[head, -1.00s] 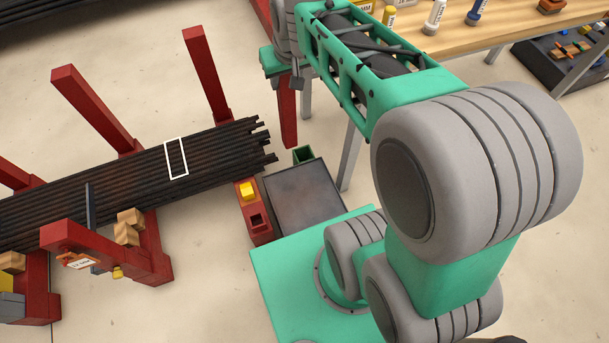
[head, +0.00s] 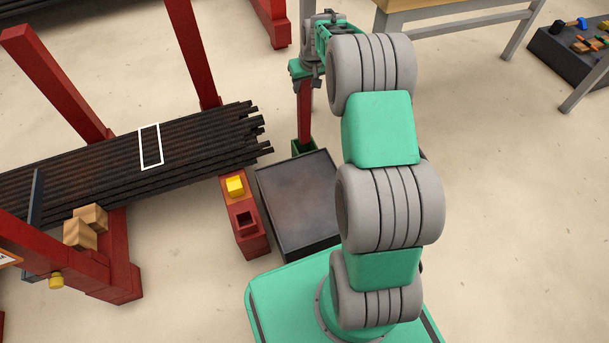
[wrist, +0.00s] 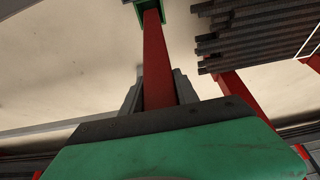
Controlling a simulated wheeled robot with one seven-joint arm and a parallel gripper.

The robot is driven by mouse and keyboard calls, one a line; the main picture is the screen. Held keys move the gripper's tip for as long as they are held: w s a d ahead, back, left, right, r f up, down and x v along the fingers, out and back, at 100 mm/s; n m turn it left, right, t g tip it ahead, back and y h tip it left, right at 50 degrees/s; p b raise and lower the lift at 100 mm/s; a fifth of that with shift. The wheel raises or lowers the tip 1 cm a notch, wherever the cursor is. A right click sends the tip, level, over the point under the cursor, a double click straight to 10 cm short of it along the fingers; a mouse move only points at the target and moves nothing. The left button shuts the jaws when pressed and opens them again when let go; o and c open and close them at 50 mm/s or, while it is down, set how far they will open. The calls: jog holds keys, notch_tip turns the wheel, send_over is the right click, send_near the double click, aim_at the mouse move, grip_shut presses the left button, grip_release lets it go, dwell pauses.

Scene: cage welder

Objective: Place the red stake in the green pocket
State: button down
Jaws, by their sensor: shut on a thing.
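The red stake (head: 305,112) hangs upright under my gripper (head: 306,76) in the head view. My gripper is shut on the stake near its upper end; the wrist view shows the stake (wrist: 158,60) between the two grey fingers. The green pocket (head: 299,148) stands at the back edge of the dark tray-like plate. The stake's lower end lines up with the pocket's mouth in the head view. In the wrist view the stake's far end also meets the green pocket (wrist: 139,14). I cannot tell whether the tip is inside it or just above.
A rack with red posts (head: 190,50) holds a bundle of dark bars (head: 100,160), whose ends reach close to the pocket's left. A red block with a square socket (head: 247,225) and a yellow piece (head: 235,186) stands left of the dark plate (head: 300,195).

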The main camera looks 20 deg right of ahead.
aim_at(305, 125)
jog(key=shift+w+d+f, duration=0.2)
jog(key=shift+f, duration=0.35)
notch_tip(305, 125, down, 18)
jog(key=b, duration=0.7)
jog(key=shift+r, duration=0.15)
jog(key=c, duration=1.4)
grip_release()
jog(key=shift+f, duration=0.3)
jog(key=o, duration=0.5)
jog(key=shift+r, duration=0.1)
